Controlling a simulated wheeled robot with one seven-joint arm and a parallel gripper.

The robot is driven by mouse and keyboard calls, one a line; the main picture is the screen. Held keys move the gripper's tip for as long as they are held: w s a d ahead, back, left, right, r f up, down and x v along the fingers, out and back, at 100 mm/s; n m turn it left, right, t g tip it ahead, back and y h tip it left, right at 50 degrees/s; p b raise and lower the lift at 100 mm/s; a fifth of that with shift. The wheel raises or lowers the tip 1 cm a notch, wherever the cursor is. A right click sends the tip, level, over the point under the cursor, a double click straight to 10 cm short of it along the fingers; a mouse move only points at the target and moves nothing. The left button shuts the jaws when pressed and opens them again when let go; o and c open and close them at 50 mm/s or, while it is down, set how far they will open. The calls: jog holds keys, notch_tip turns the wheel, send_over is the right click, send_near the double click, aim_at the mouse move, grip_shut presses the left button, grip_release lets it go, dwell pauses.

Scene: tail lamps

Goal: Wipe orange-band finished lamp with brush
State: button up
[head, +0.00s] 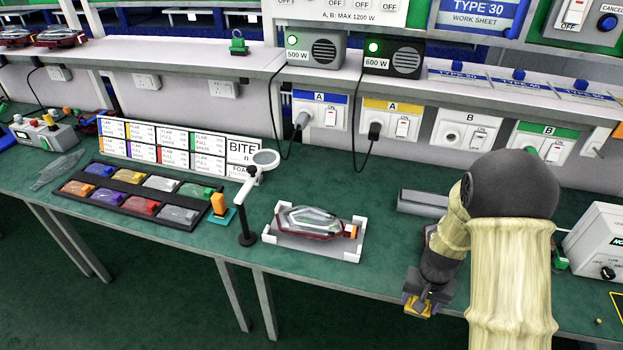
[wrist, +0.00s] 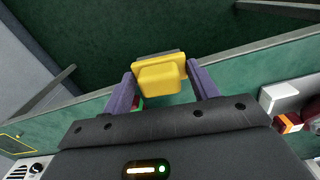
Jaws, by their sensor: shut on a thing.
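The finished lamp (head: 308,221) lies in a white cradle tray (head: 290,241) on the green bench. It has a clear lens, a dark red base and an orange band at its right end. My gripper (head: 418,303) is right of the tray, at the bench's front edge. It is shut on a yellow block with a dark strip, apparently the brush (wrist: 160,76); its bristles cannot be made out. The brush is apart from the lamp. In the wrist view, the lamp's orange end (wrist: 287,123) shows at the right edge, beside a white tray corner (wrist: 279,94).
A magnifier on a black stand (head: 247,222) is left of the tray. Further left are an orange upright item on a blue base (head: 219,206) and a black tray of coloured lenses (head: 112,208). A grey box (head: 423,201) lies behind my arm; a white instrument (head: 600,245) stands right.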

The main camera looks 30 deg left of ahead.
jog(key=w+d+f, duration=0.1)
jog(key=d+f, duration=0.3)
jog(key=d, duration=0.2)
jog(key=w+d+f+m, duration=0.1)
jog(key=d+f, duration=0.2)
jog(key=d, duration=0.4)
jog(key=shift+w+d+f, duration=0.15)
jog(key=shift+w+f, duration=0.25)
jog(key=shift+d, duration=0.1)
